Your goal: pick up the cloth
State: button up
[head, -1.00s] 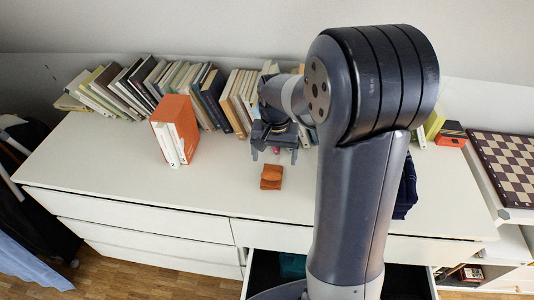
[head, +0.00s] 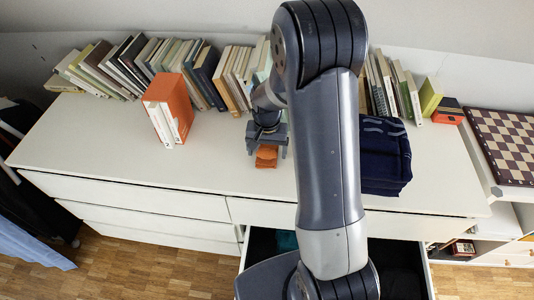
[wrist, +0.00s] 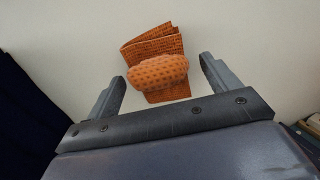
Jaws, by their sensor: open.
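The cloth (head: 266,161) is a small folded orange piece with a waffle-like texture, lying on the white dresser top. In the wrist view the cloth (wrist: 155,48) has a rounded bulge towards me and a flat folded part behind it. My gripper (head: 267,153) is over the cloth in the head view and partly covers it. In the wrist view my gripper (wrist: 163,75) is open, with one finger on either side of the cloth's near part. No finger clearly touches it. The height of the fingertips above the dresser is hard to tell.
A row of books (head: 140,66) stands along the back. Dark blue folded clothes (head: 384,155) lie to the right. An open drawer (head: 424,262) juts out below the white dresser top (head: 110,150).

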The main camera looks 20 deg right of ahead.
jog(key=shift+f, duration=0.35)
jog(key=shift+c, duration=0.2)
jog(key=c, duration=1.1)
jog(key=shift+r, duration=0.15)
notch_tip(320, 180, up, 10)
jog(key=shift+f, duration=0.1)
